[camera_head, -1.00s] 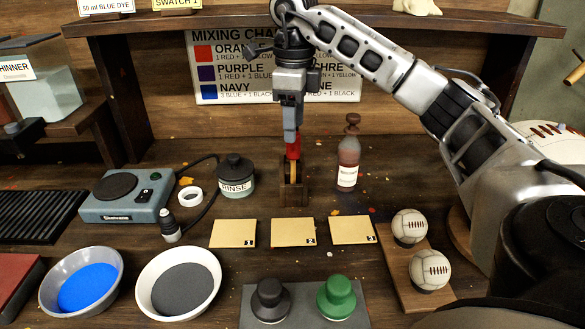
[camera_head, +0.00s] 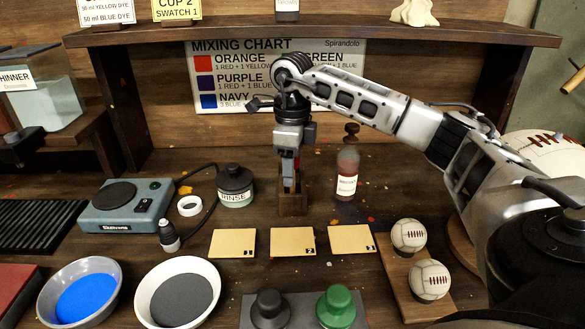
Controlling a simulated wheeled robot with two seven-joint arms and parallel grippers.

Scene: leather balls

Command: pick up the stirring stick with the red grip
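The stirring stick's red grip (camera_head: 296,162) shows only in small part in the head view, between and beside the fingers of my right gripper (camera_head: 289,172). The stick stands upright in a small wooden holder (camera_head: 292,204) at the middle back of the bench. My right gripper points down over the holder, with its fingers down around the red grip. The fingers cover most of the grip, and I cannot tell whether they are shut on it. The lower stick is hidden by the fingers and holder. My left gripper is not in view.
A brown-red bottle (camera_head: 347,170) stands close right of the holder, and the rinse jar (camera_head: 235,187) stands left. Three swatch cards (camera_head: 292,241) lie in front. Two leather balls (camera_head: 409,236) sit on a board at right. The mixing chart (camera_head: 228,77) is behind my arm.

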